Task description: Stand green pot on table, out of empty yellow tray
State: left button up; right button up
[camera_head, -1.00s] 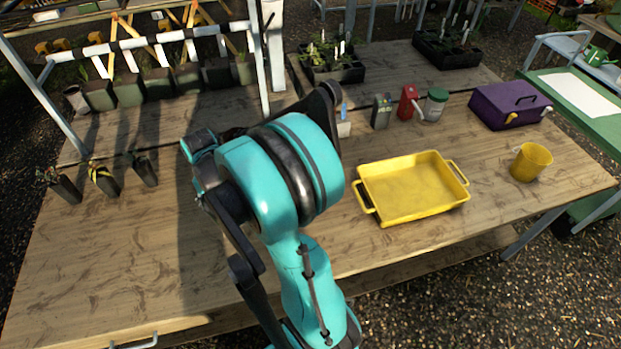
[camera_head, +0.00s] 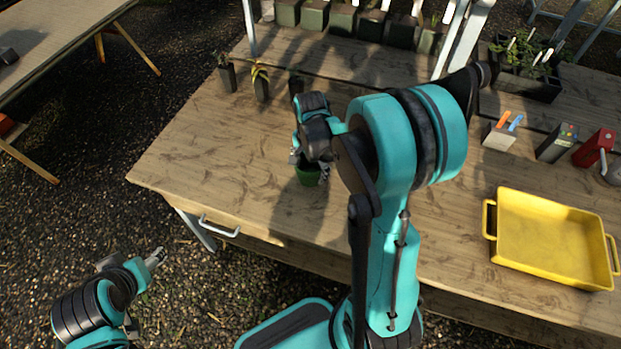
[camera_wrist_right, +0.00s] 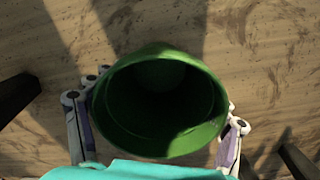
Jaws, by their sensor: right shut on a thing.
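The green pot (camera_head: 308,174) is in my right gripper (camera_head: 309,166), over the left-middle part of the wooden table (camera_head: 215,150). In the right wrist view the pot (camera_wrist_right: 160,105) shows its open, empty-looking mouth, with the fingers of my right gripper (camera_wrist_right: 160,118) shut on it from both sides. The pot looks upright; I cannot tell whether its base touches the table. The yellow tray (camera_head: 550,240) lies empty on the table at the right, well apart from the pot. My left gripper (camera_head: 157,257) is off the table at lower left; its jaw opening is unclear.
Several small dark plant pots (camera_head: 262,86) stand along the back left. A grey block with sticks (camera_head: 501,134), a dark box (camera_head: 557,143) and a red item (camera_head: 595,148) stand behind the tray. The table's left front is bare, with a drawer handle (camera_head: 220,227) below its edge.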

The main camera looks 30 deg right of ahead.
notch_tip(320, 180, down, 4)
jog(key=shift+f+b, duration=0.1)
jog(key=shift+b, duration=0.8)
jog(key=shift+r, duration=0.2)
jog(key=shift+f, duration=0.1)
jog(key=shift+f, duration=0.15)
jog(key=o, duration=1.2)
